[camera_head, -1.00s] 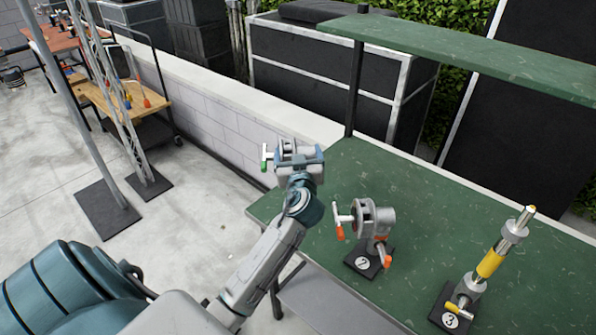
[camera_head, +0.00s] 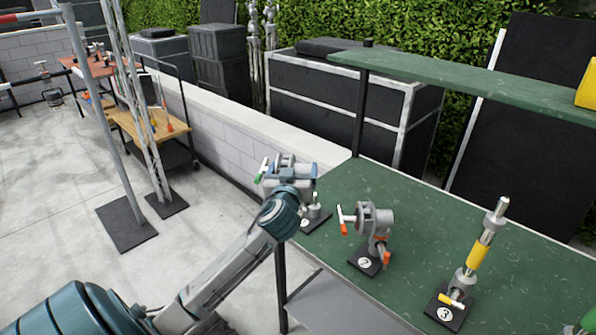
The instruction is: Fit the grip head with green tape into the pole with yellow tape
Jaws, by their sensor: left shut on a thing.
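My left gripper (camera_head: 289,180) is shut on the grey grip head with green tape (camera_head: 283,160) and holds it at the table's left end. The green tape shows on the head's handle at the left; the jaws hide much of the head. The pole with yellow tape (camera_head: 476,254) stands slightly tilted in a small black base marked 3, at the right of the green table, well apart from my left gripper. My right gripper is not in view.
A grip head with orange tape (camera_head: 375,218) stands on the base marked 2, between my left gripper and the pole. Another black base (camera_head: 317,222) sits near the table's left edge. A green shelf (camera_head: 480,82) hangs over the table's back.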

